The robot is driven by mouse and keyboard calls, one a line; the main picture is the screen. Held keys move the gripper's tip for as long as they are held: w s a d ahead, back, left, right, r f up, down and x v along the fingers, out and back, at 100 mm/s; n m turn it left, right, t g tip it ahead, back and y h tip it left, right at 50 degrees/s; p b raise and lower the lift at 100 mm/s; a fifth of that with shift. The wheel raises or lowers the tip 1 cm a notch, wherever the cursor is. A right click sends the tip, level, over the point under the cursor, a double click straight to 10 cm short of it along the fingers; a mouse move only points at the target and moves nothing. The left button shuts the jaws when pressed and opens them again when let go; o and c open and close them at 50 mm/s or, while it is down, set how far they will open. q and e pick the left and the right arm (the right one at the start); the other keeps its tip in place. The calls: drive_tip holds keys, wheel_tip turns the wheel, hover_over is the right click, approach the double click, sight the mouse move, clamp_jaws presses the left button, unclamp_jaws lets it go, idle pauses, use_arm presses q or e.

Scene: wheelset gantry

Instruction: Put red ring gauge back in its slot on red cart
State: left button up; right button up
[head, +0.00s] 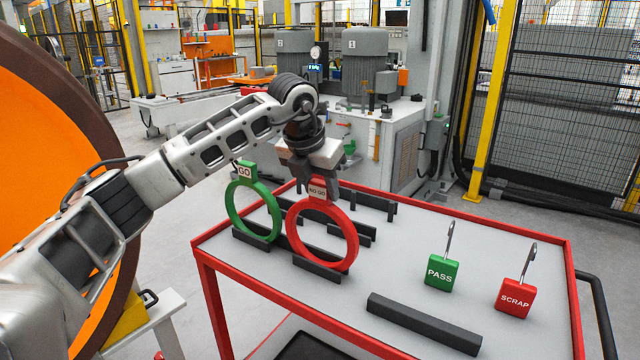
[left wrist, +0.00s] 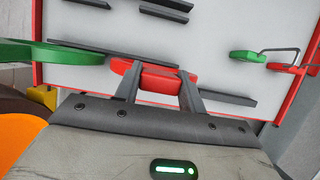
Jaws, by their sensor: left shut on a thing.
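The red ring gauge (head: 293,238), labelled NO GO, stands upright at the slot between dark bars on the red cart (head: 229,278). My left gripper (head: 318,187) is shut on the tab at its top. In the left wrist view, the fingers (left wrist: 160,88) close on the red gauge (left wrist: 155,76) from both sides. The ring's lower edge is close behind the front dark bar (head: 317,269); I cannot tell whether it is fully seated. My right gripper is not in view.
A green GO ring (head: 233,211) stands upright just left of the red one. A green PASS tag (head: 439,273) and red SCRAP tag (head: 515,298) stand at the right. A dark bar (head: 424,323) lies near the front. A large orange wheel (head: 40,130) is at the left.

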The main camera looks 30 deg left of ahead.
use_arm(q)
drive_tip(key=o, duration=1.1)
drive_tip(key=shift+o, duration=0.2)
drive_tip(key=shift+f, duration=0.1)
drive_tip(key=v, duration=1.6)
drive_tip(key=shift+d, duration=0.1)
